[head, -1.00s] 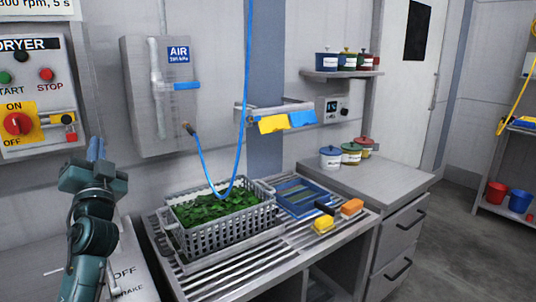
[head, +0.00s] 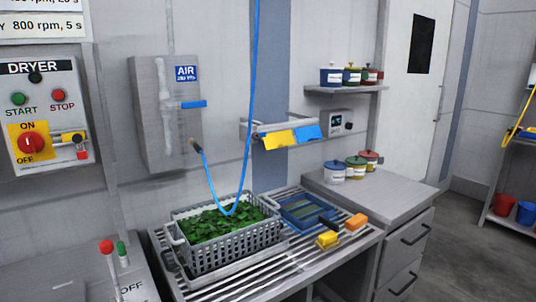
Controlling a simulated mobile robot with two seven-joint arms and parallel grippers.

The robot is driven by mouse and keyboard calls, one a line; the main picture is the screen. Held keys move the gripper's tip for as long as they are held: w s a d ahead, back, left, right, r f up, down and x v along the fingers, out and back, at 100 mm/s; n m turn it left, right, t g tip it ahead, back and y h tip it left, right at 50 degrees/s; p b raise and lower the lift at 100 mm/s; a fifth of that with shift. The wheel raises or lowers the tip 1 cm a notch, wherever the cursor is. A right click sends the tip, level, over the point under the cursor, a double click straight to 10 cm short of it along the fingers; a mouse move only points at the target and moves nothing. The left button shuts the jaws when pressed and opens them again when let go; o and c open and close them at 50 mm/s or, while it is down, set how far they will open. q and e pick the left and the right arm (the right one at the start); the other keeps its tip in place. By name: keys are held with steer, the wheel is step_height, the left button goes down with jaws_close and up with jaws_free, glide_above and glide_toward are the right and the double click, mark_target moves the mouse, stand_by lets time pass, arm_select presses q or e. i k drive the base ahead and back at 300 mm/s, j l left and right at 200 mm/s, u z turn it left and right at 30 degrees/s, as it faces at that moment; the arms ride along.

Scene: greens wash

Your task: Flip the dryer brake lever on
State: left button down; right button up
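A lever with a red ball knob (head: 107,247) stands upright on the grey dryer housing (head: 50,282) at the lower left. Next to it is a short post with a green top (head: 122,248). The label OFF (head: 131,288) is printed on the housing at the lever's right; the lever's lower end is cut off by the frame edge. The dryer control panel (head: 45,160) on the wall has START and STOP buttons and a red rotary switch (head: 31,143) on a yellow ON/OFF plate. Neither of my grippers is in view.
A grey basket of greens (head: 222,250) stands on the slatted drain rack (head: 295,268), beside a blue tray (head: 308,211) and yellow and orange blocks. A blue hose (head: 213,190) hangs down to the basket. A grey cabinet (head: 385,190) stands at the right.

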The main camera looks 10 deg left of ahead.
mark_target(106, 247)
steer(key=u, duration=1)
